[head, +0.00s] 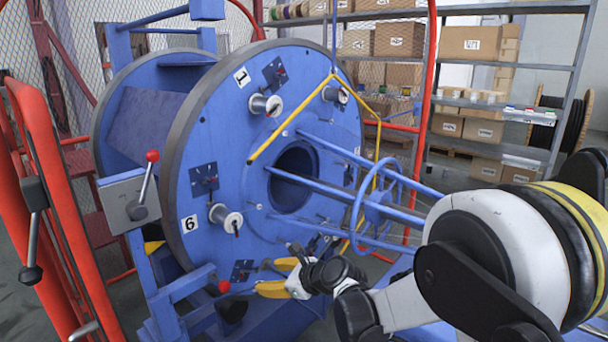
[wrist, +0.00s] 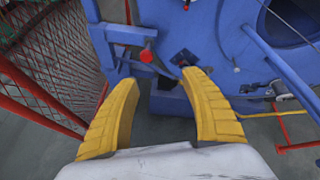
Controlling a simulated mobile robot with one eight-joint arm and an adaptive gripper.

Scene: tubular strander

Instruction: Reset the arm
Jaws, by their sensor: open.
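My gripper (head: 266,276) is in front of the lower part of the blue strander disc (head: 255,185) in the head view. Its two yellow fingers are spread apart and nothing is between them. In the wrist view my gripper (wrist: 152,100) points down past the blue machine (wrist: 117,32), with dark floor between the fingers. My white and black arm reaches in from the right of the head view, bent at the elbow. Whether the fingers touch the disc cannot be told.
Red guard frames (head: 52,205) with mesh stand at the left. Blue rods and a ring (head: 372,205) stick out from the disc near my arm. A yellow tube (head: 290,118) crosses the disc. Shelves with cardboard boxes (head: 470,43) stand behind. A red-knobbed lever (head: 147,180) is left of the disc.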

